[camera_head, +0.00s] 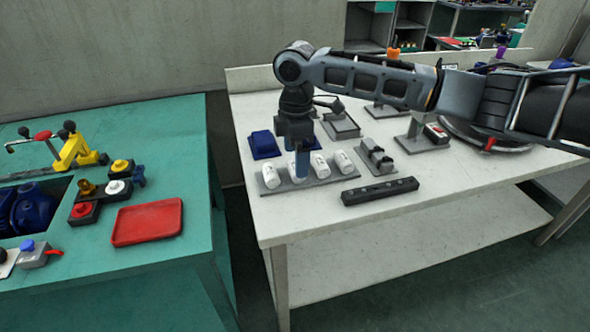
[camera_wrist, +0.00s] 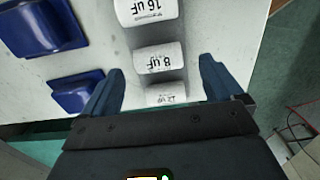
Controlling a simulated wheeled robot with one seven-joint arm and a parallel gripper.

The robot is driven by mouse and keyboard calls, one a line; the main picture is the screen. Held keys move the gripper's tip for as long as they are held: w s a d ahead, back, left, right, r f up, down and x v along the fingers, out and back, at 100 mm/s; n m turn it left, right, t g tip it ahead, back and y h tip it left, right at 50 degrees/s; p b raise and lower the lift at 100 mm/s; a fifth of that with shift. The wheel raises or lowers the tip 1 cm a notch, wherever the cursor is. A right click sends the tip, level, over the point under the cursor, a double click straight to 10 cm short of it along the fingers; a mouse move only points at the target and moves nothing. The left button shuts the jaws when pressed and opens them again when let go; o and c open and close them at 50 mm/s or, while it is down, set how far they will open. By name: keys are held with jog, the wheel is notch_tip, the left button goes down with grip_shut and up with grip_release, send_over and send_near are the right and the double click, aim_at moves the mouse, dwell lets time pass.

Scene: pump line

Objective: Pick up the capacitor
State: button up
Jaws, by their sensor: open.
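White cylindrical capacitors lie in a row on a grey plate (camera_head: 308,183) on the white table. In the head view one capacitor (camera_head: 270,176) is left of my gripper (camera_head: 299,172), and two, a nearer one (camera_head: 320,166) and an end one (camera_head: 343,161), are to its right. My gripper points down over the row and hides part of it. In the wrist view my gripper (camera_wrist: 161,70) is open, its fingers to either side of the capacitor marked 8 uF (camera_wrist: 159,60). The 16 uF capacitor (camera_wrist: 147,10) lies beyond; a third (camera_wrist: 166,94), its label partly hidden, is nearer. Contact cannot be told.
Blue blocks (camera_head: 264,145) stand behind the row. A grey holder (camera_head: 376,157) and a black bar (camera_head: 380,191) are to its right. A red tray (camera_head: 147,222) lies on the separate green bench at left. The white table's front is clear.

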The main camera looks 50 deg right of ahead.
jog(key=shift+d+f, duration=0.1)
jog(key=shift+f, duration=1.2)
jog(key=shift+c, duration=0.2)
jog(key=c, duration=1)
